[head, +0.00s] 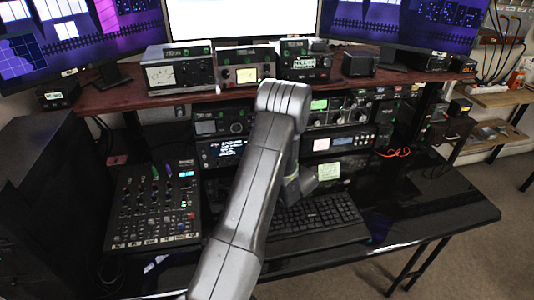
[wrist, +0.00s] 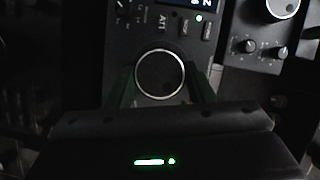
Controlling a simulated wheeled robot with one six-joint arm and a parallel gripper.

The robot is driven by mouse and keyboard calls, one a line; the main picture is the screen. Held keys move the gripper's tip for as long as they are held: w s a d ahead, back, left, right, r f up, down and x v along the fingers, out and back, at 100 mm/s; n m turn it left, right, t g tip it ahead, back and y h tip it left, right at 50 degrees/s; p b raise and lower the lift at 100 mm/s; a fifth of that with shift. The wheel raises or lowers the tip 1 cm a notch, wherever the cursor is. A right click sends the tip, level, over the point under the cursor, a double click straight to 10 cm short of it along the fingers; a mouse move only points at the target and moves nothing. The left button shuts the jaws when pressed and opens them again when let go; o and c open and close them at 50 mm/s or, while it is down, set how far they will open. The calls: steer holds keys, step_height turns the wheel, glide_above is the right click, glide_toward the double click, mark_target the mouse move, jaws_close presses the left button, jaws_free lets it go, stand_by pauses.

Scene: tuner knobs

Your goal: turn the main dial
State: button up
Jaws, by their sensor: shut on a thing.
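In the wrist view the main dial (wrist: 160,74) is a round dark knob with a bright silver ring, set on a dark radio panel (wrist: 150,20). My gripper (wrist: 160,90) is at the dial, with one dark green finger on each side of it, shut on the dial. The small display at the top of the panel is cut off by the frame edge. In the head view my grey arm reaches over the desk to the equipment rack, and it hides the gripper and the dial.
Another round knob (wrist: 283,6) and small knobs sit on a unit to the right in the wrist view. In the head view a mixer (head: 155,205) stands at left and a keyboard (head: 315,214) at right of my arm. A red-brown shelf (head: 120,92) with several devices lies above.

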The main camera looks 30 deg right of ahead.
steer(key=o, duration=0.7)
steer(key=shift+s, duration=0.1)
steer(key=s+d+r+b, duration=0.1)
steer(key=s+d, duration=0.1)
steer(key=s, duration=1.1)
steer(key=shift+s+b, duration=0.25)
steer(key=shift+b, duration=0.1)
